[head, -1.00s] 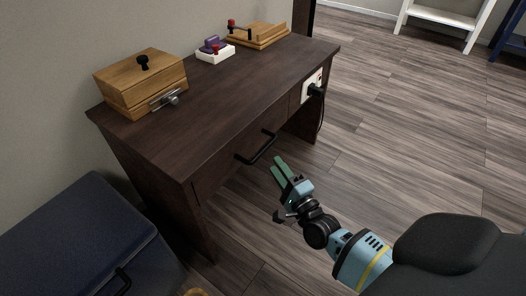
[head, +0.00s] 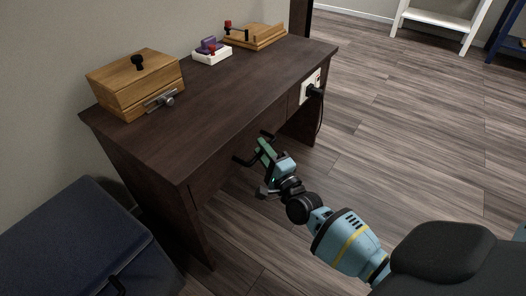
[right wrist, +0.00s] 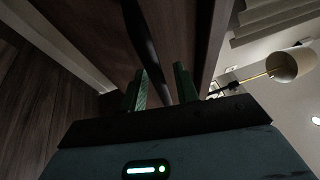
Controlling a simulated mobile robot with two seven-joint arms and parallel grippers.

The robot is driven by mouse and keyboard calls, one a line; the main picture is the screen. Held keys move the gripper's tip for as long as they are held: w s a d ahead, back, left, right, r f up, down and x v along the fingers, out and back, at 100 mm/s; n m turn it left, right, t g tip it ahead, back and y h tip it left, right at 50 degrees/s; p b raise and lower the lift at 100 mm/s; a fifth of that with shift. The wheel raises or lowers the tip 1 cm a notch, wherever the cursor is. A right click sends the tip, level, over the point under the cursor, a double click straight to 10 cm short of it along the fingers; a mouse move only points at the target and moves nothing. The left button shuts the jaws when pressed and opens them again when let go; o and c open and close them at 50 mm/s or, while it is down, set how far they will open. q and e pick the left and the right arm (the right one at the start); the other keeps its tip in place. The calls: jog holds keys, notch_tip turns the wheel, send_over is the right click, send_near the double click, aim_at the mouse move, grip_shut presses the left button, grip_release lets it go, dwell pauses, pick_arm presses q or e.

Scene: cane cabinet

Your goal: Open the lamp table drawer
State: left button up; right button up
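The lamp table (head: 205,110) is a dark brown wooden desk against the wall. Its drawer front (head: 212,172) looks flush with the desk's front and bears a black bar handle (head: 239,160). My right gripper (head: 262,147) is at the handle, its green fingers hiding the handle's middle. In the right wrist view, the dark handle bar (right wrist: 143,38) runs down between the two parted fingers (right wrist: 160,88). Gaps show beside the bar, so the gripper is open around it. My left gripper is not in view.
A wooden box (head: 135,85), a white block with a purple piece (head: 211,52) and a wooden board (head: 256,37) stand on the desktop. An outlet with a black plug (head: 312,90) is at the desk's right front. A dark blue cabinet (head: 85,240) stands lower left.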

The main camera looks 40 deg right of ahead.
grip_shut()
jog(key=s+d+p, duration=0.3)
jog(key=s, duration=0.7)
jog(key=shift+s+d, duration=0.2)
jog(key=shift+d, duration=0.05)
jog(key=shift+o, duration=0.7)
grip_release()
jog(key=shift+s, duration=0.1)
